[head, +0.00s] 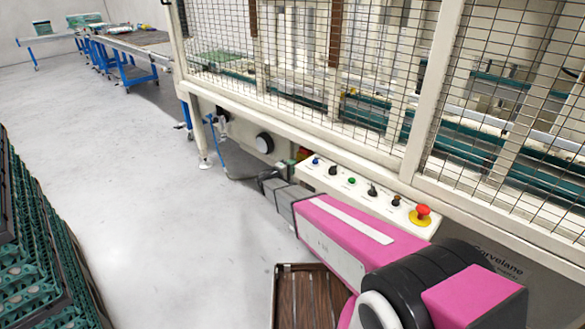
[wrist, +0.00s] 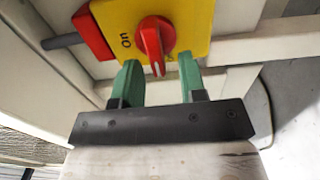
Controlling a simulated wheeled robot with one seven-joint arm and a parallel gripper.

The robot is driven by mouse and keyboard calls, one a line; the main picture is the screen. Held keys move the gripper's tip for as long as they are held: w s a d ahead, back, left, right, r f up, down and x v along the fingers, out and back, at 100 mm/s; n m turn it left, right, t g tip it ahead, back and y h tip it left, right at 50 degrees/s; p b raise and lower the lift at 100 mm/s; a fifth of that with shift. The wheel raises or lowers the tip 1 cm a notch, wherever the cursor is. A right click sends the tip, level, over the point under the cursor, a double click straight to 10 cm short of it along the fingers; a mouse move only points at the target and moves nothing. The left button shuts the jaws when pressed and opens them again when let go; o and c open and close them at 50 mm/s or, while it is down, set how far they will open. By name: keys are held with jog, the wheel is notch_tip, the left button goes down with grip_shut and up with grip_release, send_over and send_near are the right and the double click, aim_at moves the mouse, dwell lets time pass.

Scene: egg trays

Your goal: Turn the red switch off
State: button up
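The red switch (wrist: 151,38) is a rotary knob on a yellow plate (wrist: 190,20) in the wrist view. Its handle points down in that picture, towards my gripper, and "On" is printed to its left. Other lettering near the knob is mostly hidden. My gripper (wrist: 158,76) is open, with its two green fingertips just below the knob, one to each side of the handle's lower end. Nothing is between the fingers except the handle's tip. In the head view my gripper (head: 268,178) is small and dark beside the machine's lower frame; the switch is barely visible there.
A control box (head: 335,184) with several buttons and a red emergency stop (head: 420,215) runs beside my arm. Mesh fencing (head: 320,60) rises above it. Stacked green egg trays (head: 35,250) stand at left. The floor (head: 130,180) between is clear.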

jog(key=v, duration=1)
jog(key=shift+s+a, duration=0.25)
jog(key=shift+s, duration=0.05)
